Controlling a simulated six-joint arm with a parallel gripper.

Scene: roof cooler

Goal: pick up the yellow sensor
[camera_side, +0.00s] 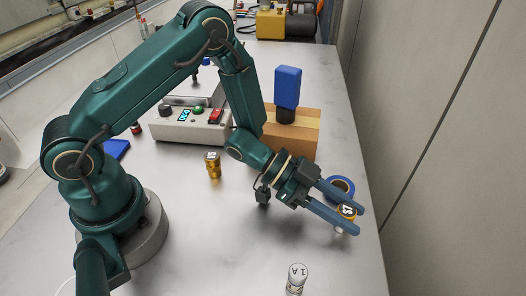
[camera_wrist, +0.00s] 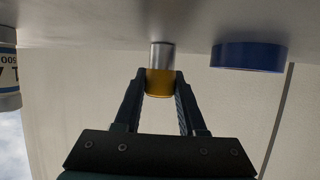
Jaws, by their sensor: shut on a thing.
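The yellow sensor (camera_side: 346,212) is between the fingertips of my gripper (camera_side: 357,221) near the table's right edge. Its top carries a dark printed label in the side view. In the wrist view the sensor (camera_wrist: 160,84) shows a yellow body and a silver end. My gripper (camera_wrist: 161,77) is shut on the yellow body there, one finger on each side. The silver end points to the table surface; I cannot tell whether it touches. The fingers partly hide the sensor in the side view.
A blue ring (camera_side: 341,186) lies close beside the sensor. A white labelled cylinder (camera_side: 296,279) stands at the front, a brass fitting (camera_side: 213,166) to the left. A wall (camera_side: 440,120) runs along the right.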

